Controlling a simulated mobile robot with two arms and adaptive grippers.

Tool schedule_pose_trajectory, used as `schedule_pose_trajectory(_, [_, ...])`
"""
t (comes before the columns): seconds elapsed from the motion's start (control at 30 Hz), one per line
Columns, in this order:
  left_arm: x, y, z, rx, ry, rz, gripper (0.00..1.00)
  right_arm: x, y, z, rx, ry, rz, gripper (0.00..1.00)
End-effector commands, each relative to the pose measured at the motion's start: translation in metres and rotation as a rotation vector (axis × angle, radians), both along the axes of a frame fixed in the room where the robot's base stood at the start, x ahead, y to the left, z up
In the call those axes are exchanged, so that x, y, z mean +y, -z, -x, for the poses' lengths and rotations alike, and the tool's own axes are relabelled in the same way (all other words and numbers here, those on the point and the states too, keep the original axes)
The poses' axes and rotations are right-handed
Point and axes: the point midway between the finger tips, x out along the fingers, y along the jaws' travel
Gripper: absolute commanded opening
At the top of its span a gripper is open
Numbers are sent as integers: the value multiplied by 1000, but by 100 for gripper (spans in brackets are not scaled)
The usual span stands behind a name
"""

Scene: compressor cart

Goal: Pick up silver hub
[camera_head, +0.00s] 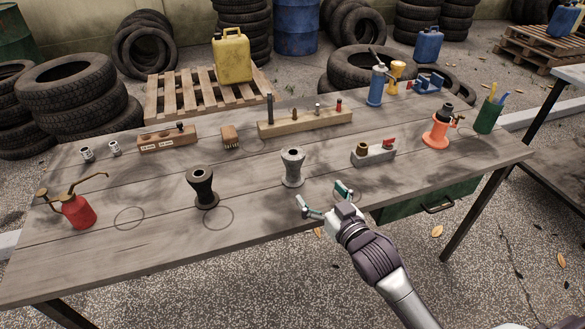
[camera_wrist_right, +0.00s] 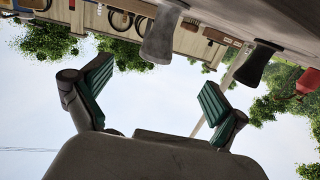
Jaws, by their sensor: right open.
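The silver hub (camera_head: 293,168) is a grey, waisted, spool-like piece standing upright near the front middle of the wooden table. It also shows in the right wrist view (camera_wrist_right: 160,36), where the picture is upside down, above and between the fingers. My right gripper (camera_head: 321,194) is open and empty at the table's front edge, just in front of the hub and a little to its right. Its green-padded fingers (camera_wrist_right: 155,88) are spread wide and apart from the hub. My left gripper is in neither view.
A black hub of similar shape (camera_head: 202,188) stands to the left. A grey block with a red part (camera_head: 374,153) lies to the right. A red oil can (camera_head: 77,211) is far left, an orange stand (camera_head: 437,132) right. A wooden rail (camera_head: 304,122) lies behind.

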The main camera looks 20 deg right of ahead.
Motion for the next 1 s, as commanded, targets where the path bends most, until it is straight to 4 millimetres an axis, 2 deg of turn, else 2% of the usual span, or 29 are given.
schedule_pose_trajectory(0.03, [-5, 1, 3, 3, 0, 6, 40, 0, -11, -4, -39, -8, -6, 97])
schedule_pose_trajectory(0.1, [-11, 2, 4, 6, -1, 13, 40, 1, -19, -10, -70, -15, -13, 97])
schedule_pose_trajectory(0.2, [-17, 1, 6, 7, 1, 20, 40, 3, -23, -25, -82, -17, -16, 97])
schedule_pose_trajectory(0.5, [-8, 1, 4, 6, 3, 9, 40, 13, -22, -80, -78, -17, -15, 97])
schedule_pose_trajectory(0.77, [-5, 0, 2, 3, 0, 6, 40, 16, -20, -99, -77, -17, -16, 97])
schedule_pose_trajectory(1.0, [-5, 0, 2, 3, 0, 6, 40, 20, -18, -134, -77, -17, -16, 97])
